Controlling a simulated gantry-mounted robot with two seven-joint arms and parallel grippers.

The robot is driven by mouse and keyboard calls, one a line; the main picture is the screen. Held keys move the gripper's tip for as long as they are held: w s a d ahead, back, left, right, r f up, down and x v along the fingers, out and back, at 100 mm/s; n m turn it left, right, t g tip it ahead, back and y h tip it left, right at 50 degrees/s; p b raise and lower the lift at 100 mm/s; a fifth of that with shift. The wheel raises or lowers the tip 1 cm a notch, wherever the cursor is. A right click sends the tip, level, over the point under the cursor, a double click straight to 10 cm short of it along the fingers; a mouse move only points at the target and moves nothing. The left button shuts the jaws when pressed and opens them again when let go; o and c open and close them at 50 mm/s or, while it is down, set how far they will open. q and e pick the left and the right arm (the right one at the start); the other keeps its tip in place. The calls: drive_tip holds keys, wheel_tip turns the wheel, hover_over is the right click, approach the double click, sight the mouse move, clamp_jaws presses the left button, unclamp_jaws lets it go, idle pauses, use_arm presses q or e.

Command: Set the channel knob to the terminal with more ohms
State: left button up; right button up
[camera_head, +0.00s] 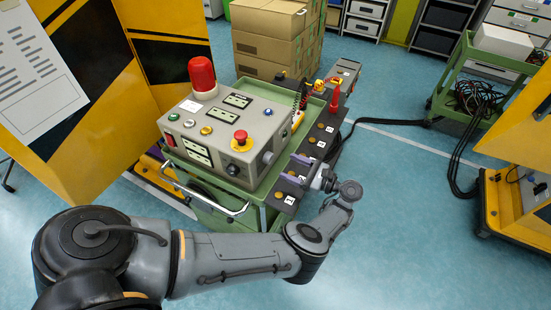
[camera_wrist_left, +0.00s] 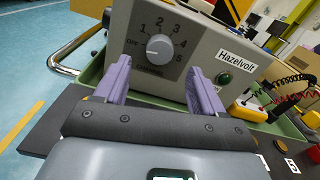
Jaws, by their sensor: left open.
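The grey channel knob (camera_wrist_left: 160,47) sits on the box's side face, ringed by the marks OFF and 1 to 5; its pointer is too small to read surely. In the head view the knob (camera_head: 267,158) shows on the right side of the box. My left gripper (camera_wrist_left: 160,68) is open, its purple fingers spread either side of the knob in the picture, apparently short of it. In the head view this gripper (camera_head: 302,160) is right of the knob, over the dark terminal strip (camera_head: 322,128). A yellow meter (camera_wrist_left: 248,110) lies right of the knob; its reading is not legible. My right gripper is not seen.
The box (camera_head: 225,130) with a red beacon (camera_head: 202,74) and red stop button (camera_head: 241,136) stands on a green cart (camera_head: 205,191). A red probe (camera_head: 335,97) stands on the strip. Cardboard boxes (camera_head: 270,35) are behind. Black cables (camera_head: 455,150) lie right; floor in front is clear.

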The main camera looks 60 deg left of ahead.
sight(272, 159)
use_arm(q)
drive_tip(key=p+x, duration=0.2)
drive_tip(key=x, duration=0.4)
drive_tip(key=shift+s+a, duration=0.1)
drive_tip(key=shift+a, duration=0.1)
drive_tip(key=c, duration=1)
drive_tip(key=shift+p, duration=0.35)
